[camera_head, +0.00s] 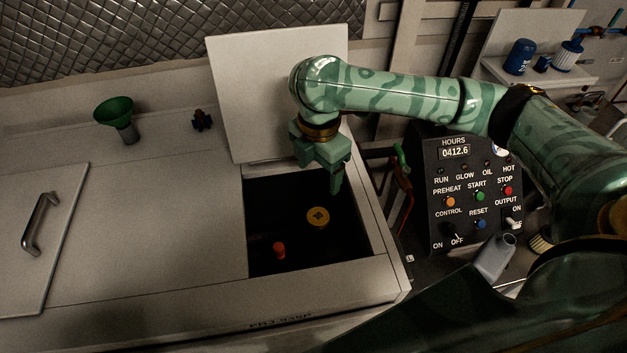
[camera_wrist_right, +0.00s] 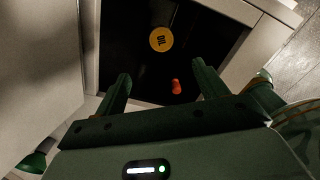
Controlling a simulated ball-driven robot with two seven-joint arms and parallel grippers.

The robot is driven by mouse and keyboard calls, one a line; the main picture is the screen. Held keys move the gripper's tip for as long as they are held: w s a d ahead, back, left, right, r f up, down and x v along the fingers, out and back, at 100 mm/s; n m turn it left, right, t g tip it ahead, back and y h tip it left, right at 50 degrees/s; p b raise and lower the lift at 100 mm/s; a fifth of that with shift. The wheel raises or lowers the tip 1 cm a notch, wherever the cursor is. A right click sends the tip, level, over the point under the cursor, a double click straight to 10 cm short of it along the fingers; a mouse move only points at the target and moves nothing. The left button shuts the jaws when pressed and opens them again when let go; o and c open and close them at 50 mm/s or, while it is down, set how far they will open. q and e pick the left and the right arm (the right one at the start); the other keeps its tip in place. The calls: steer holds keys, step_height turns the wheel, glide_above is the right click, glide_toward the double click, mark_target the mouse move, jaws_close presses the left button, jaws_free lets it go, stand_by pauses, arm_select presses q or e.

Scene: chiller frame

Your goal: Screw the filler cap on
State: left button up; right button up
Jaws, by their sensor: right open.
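The yellow round filler cap (camera_head: 318,217) is in the dark open bay at the right end of the cabinet top. In the wrist view the cap (camera_wrist_right: 161,39) shows dark lettering that looks like OIL. I cannot tell whether it is seated or loose; what is under it is hidden. My right gripper (camera_head: 337,184) hangs above the back right part of the bay, pointing down, apart from the cap. In the wrist view its fingers (camera_wrist_right: 160,76) are spread with nothing between them, and the cap lies beyond the fingertips. My left gripper is not in view.
A red-orange knob (camera_head: 279,249) stands in the bay near the cap. A raised lid (camera_head: 262,95) is behind the bay. A green funnel (camera_head: 114,110), a closed hatch with a handle (camera_head: 40,223) and a control panel (camera_head: 470,195) flank it. The middle cabinet top is clear.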

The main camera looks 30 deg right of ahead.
steer(key=b, duration=0.2)
glide_toward(318, 216)
step_height(318, 216, down, 9)
steer(key=b, duration=0.2)
steer(key=shift+r+b, duration=0.1)
steer(key=shift+b, duration=0.3)
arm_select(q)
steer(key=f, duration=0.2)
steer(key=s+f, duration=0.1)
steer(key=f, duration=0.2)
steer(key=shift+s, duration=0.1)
arm_select(e)
steer(key=c, duration=1)
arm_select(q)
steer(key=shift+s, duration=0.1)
arm_select(e)
steer(key=o, duration=0.9)
